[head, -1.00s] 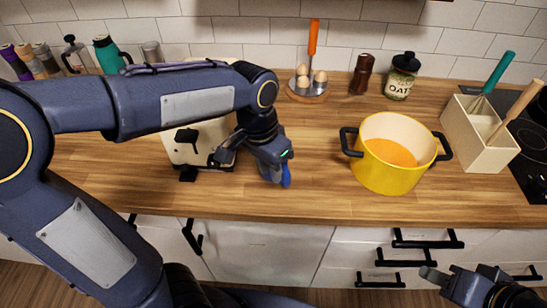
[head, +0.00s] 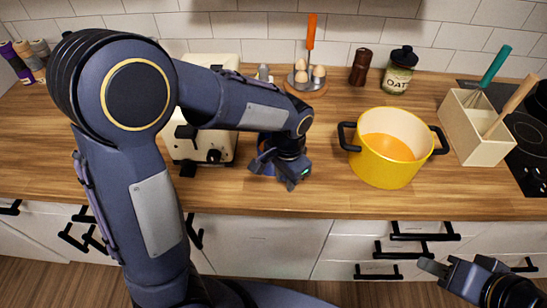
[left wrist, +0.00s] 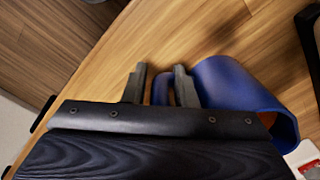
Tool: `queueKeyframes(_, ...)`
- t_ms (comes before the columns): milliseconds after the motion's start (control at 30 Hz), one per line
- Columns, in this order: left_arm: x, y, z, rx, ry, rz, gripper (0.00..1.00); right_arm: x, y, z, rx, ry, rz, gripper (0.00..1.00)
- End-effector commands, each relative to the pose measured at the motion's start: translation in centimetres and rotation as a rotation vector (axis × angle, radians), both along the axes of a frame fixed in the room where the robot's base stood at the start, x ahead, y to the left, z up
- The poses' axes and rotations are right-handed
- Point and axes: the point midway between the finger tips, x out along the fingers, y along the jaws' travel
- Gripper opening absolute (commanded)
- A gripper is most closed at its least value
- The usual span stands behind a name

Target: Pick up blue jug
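The blue jug (left wrist: 235,85) shows in the left wrist view, just right of my left gripper (left wrist: 160,84). Its open rim faces the lower right there. The fingers stand apart, one on each side of the jug's handle (left wrist: 161,90), with a small gap showing. In the head view my left gripper (head: 285,176) is low over the counter, between the toaster and the yellow pot. My arm and gripper hide most of the jug there. My right gripper (head: 430,268) is at the lower right, in front of the drawers; its opening is unclear.
The cream toaster (head: 205,145) stands left of my left gripper. The yellow pot (head: 390,160) stands to the right, with bare counter between. An egg holder (head: 306,87), a pepper mill (head: 361,68) and an oat jar (head: 399,72) stand behind. A utensil box (head: 475,130) is further right.

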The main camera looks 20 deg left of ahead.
Motion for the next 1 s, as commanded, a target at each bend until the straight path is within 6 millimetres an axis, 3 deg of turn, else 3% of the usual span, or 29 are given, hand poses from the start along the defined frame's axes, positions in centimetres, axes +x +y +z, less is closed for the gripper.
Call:
queueKeyframes(167, 0.01, -0.01, 0.01, -0.001, -0.001, 0.000, 0.24, 0.00, 0.00, -0.01, 0.000, 0.000, 0.000, 0.36)
queueKeyframes(367, 0.01, -0.02, 0.04, -0.001, -0.001, 0.000, 0.00, 0.00, 0.00, -0.01, 0.000, 0.000, 0.000, 0.36)
queueKeyframes(1000, 0.09, -0.07, 0.53, -0.002, -0.003, 0.000, 0.00, 0.00, 0.00, 0.02, 0.000, 0.000, 0.000, 0.36)
